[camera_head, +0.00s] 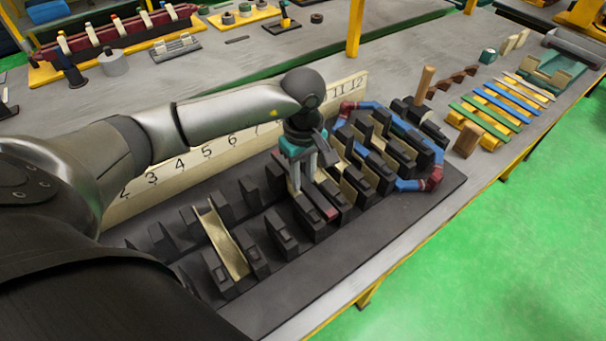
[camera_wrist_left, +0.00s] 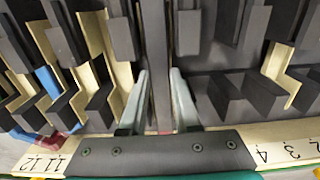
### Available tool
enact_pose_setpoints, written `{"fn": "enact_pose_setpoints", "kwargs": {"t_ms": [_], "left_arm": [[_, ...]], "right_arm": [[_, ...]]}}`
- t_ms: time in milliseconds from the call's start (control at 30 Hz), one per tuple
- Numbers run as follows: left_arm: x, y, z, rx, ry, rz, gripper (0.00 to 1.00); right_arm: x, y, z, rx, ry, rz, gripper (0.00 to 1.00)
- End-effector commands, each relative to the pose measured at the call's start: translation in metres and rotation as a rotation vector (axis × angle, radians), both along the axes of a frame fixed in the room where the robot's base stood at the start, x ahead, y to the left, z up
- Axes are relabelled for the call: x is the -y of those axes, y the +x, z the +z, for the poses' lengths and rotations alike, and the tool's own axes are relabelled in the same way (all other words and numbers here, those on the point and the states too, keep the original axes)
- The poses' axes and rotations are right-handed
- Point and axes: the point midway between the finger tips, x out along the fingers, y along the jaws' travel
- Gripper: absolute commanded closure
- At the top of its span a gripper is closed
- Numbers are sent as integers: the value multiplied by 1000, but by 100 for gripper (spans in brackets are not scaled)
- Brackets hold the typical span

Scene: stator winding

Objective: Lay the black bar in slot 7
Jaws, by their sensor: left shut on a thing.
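The dark stator block (camera_head: 346,262) has rows of black teeth with slots between them. A pale ruler (camera_head: 219,151) with slot numbers runs behind it. My left gripper (camera_head: 303,184) points down between teeth near the middle of the block. In the left wrist view my left gripper (camera_wrist_left: 159,76) is shut on the black bar (camera_wrist_left: 158,42), a thin dark strip running lengthwise between the fingers. A reddish strip shows at the bar's near end. The bar appears low between the teeth; I cannot tell whether it rests on the slot floor. The fingers partly hide it, and the slot's number is covered.
A pale liner (camera_head: 222,243) lies in a slot to the left. Blue coils with dark red ends (camera_head: 436,178) fill slots at the right.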

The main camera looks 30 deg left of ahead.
Motion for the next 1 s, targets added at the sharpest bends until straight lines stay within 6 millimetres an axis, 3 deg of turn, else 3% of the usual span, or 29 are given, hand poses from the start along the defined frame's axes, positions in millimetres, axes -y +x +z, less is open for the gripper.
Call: {"fn": "enact_pose_setpoints", "kwargs": {"t_ms": [1000], "left_arm": [[0, 0, -31, 1, 0, 1, 100]], "right_arm": [[1, 0, -30, 0, -1, 0, 29]]}}
